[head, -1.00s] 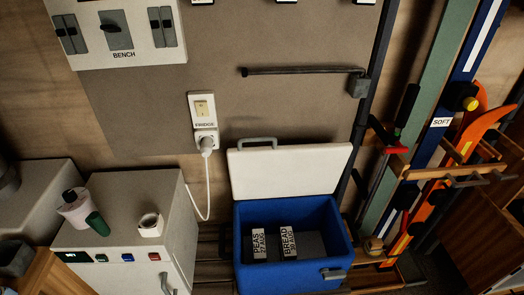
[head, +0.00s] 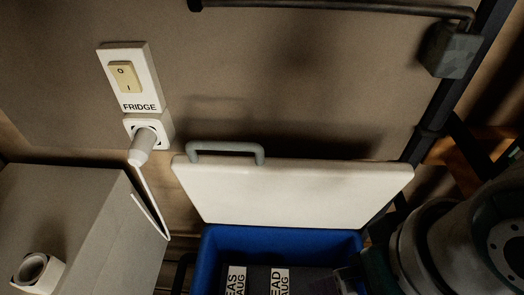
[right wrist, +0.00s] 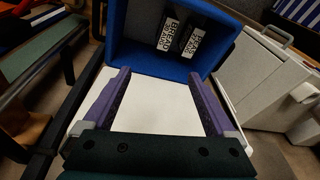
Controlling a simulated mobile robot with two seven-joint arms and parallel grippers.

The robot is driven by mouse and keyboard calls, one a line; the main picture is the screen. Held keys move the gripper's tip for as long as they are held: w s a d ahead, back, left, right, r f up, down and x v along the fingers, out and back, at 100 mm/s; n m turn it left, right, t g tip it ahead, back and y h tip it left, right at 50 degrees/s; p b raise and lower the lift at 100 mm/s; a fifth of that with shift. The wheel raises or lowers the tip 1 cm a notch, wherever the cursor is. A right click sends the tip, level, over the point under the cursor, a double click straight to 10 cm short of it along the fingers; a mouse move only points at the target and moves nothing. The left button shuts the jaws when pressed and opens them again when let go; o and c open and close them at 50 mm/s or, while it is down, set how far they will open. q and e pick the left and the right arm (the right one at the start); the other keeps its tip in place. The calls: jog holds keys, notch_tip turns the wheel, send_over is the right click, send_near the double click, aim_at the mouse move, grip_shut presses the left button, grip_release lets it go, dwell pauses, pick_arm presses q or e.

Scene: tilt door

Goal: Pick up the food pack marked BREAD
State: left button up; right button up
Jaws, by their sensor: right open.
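The BREAD pack (head: 279,282) is a dark block with a white label inside the blue cool box (head: 212,250). In the head view its lower part is cut off by the frame edge. It also shows in the right wrist view (right wrist: 167,34), upper middle. The PEAS pack (head: 236,280) lies beside it on the left in the head view. My right gripper (right wrist: 158,75) is open and empty, its purple fingers spread in front of the white lid, apart from the packs. In the head view its arm comes in from the right. My left gripper is not in view.
The white lid (head: 300,190) stands open behind the cool box, with a grey handle (head: 225,149). A grey cabinet (head: 70,215) with a white roll (head: 35,270) stands on the left. A plugged cord hangs from the FRIDGE socket (head: 148,130). A dark post stands on the right.

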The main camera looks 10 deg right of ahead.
aim_at(283, 293)
jog(key=w+a+f+m+b, duration=0.1)
jog(key=w+f+b, duration=0.1)
jog(key=f+b, duration=0.5)
jog(key=w+a+f+b, duration=0.2)
jog(key=f+b, duration=0.5)
jog(key=f, duration=0.4)
jog(key=w+a+f+m+g+h+b, duration=0.1)
jog(key=w+f+b, duration=0.1)
jog(key=f+b, duration=0.5)
jog(key=shift+w+a+f+m+b, duration=0.15)
jog(key=shift+w+f+b, duration=0.05)
jog(key=shift+f, duration=0.6)
jog(key=shift+w+a+f+m+b, duration=0.15)
jog(key=shift+w+f+b, duration=0.05)
jog(key=shift+f, duration=0.6)
jog(key=f+b, duration=0.2)
jog(key=f, duration=0.1)
jog(key=f+b, duration=0.1)
jog(key=shift+w+d+f, duration=0.1)
jog(key=shift+w+f, duration=0.25)
jog(key=shift+f, duration=0.05)
jog(key=f+b, duration=0.2)
jog(key=f, duration=0.1)
jog(key=f+b, duration=0.2)
jog(key=shift+w, duration=0.35)
jog(key=shift+c, duration=0.2)
jog(key=shift+c, duration=1.4)
jog(key=c, duration=1.1)
grip_shut()
